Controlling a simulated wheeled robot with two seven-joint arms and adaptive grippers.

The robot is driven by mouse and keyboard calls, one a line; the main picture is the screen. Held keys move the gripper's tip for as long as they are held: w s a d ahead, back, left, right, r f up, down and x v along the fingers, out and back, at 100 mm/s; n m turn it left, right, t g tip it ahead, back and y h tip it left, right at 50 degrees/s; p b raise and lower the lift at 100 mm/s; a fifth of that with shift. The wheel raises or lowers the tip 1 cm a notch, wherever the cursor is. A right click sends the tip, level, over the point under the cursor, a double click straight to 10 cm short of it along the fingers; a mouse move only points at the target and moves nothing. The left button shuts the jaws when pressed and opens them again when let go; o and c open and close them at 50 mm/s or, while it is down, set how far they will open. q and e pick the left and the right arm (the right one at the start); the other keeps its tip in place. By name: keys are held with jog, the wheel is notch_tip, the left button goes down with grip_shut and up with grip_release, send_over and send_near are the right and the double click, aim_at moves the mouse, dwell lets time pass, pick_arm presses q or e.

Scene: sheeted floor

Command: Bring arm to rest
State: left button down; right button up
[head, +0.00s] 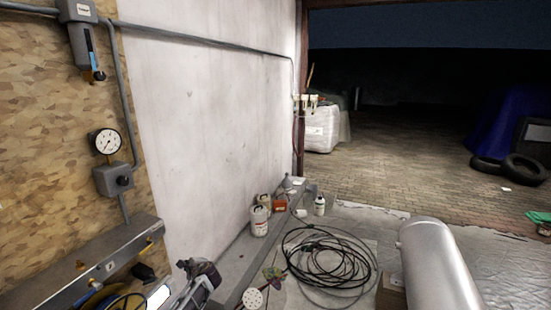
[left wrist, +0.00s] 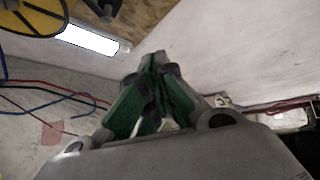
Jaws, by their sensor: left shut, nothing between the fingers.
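My left gripper (left wrist: 156,62) shows in the left wrist view, with its green-sided fingers closed together. Nothing is seen between the fingertips. It points toward the corner of a wood-chip board and a pale wall, and no object is seen touching it. In the head view, a dark grey jointed part (head: 201,275) shows at the bottom left; I cannot tell whether it is part of my left arm. My right gripper is in neither view.
A lit white lamp (left wrist: 92,40) and a yellow reel (left wrist: 30,18) are at the wrist view's upper left. A steel shelf (head: 80,265) juts from the board below a gauge (head: 106,141).

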pick_arm(q)
jog(key=d+f+n+t+h, duration=0.1)
jog(key=d+f+n+h, duration=0.55)
jog(key=f, duration=0.25)
jog(key=s+d+f+n+g+h, duration=0.2)
jog(key=s+f+n+g, duration=0.3)
jog(key=s+f, duration=2.2)
jog(key=s+f+g, duration=0.1)
jog(key=s+f, duration=0.3)
jog(key=s, duration=1)
jog(key=s+f+n+g, duration=0.1)
jog(key=s+f, duration=0.3)
jog(key=s, duration=1.1)
jog(key=s+f+g, duration=0.2)
jog(key=s+f, duration=0.2)
jog(key=s, duration=1)
jog(key=shift+s+d+f, duration=0.15)
jog(key=shift+d+f, duration=0.1)
jog(key=shift+d, duration=0.05)
jog(key=shift+s+n, duration=0.15)
jog(key=shift+n, duration=0.1)
